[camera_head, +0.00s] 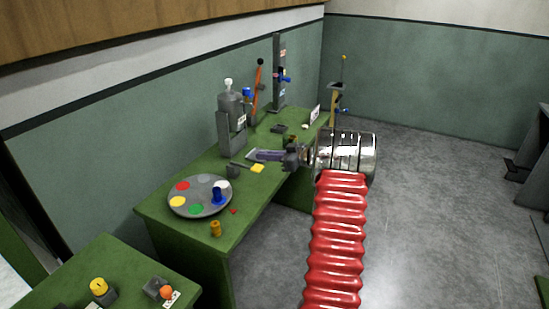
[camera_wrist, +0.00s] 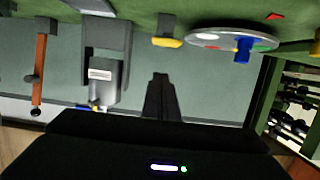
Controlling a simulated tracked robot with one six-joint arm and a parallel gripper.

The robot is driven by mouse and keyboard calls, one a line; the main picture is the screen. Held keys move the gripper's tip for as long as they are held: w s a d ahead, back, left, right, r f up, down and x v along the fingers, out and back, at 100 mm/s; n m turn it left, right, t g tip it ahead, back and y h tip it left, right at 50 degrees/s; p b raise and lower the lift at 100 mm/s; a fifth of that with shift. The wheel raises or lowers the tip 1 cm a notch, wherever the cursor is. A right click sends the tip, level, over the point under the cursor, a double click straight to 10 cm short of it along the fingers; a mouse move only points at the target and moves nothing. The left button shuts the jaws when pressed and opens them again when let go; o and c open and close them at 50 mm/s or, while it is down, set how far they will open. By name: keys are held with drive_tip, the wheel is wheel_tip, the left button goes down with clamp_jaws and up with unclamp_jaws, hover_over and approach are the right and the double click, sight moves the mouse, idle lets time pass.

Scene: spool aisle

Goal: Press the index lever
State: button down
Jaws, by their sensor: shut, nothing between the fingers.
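A short lever with a yellow pad (camera_head: 257,169), which looks like the index lever, sticks out from a small dark block beside the round grey disc (camera_head: 175,203) on the green bench. The disc carries coloured spots and a blue peg (camera_head: 217,196). My gripper (camera_head: 263,155) is shut and empty, pointing left over the bench near the yellow pad. In the upside-down wrist view, the shut fingers (camera_wrist: 160,78) are apart from the yellow pad (camera_wrist: 167,42), which lies beyond their tips. The disc (camera_wrist: 205,38) lies to its right there.
A grey press-like machine (camera_head: 231,130) stands behind the lever against the wall. An orange-handled lever (camera_head: 257,80) and a tall grey column (camera_head: 279,75) stand farther back. A small brass spool (camera_head: 215,229) sits at the bench's front edge.

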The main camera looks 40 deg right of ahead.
sight(261, 168)
drive_tip(key=f, duration=0.4)
drive_tip(key=shift+w+a, duration=0.1)
drive_tip(key=shift+w, duration=0.15)
drive_tip(key=shift+f, duration=0.1)
drive_tip(key=shift+s+f, duration=0.15)
drive_tip(key=shift+f, duration=1.3)
drive_tip(key=shift+r, duration=0.1)
drive_tip(key=shift+s+r, duration=0.1)
drive_tip(key=shift+r, duration=0.5)
drive_tip(key=v, duration=1.1)
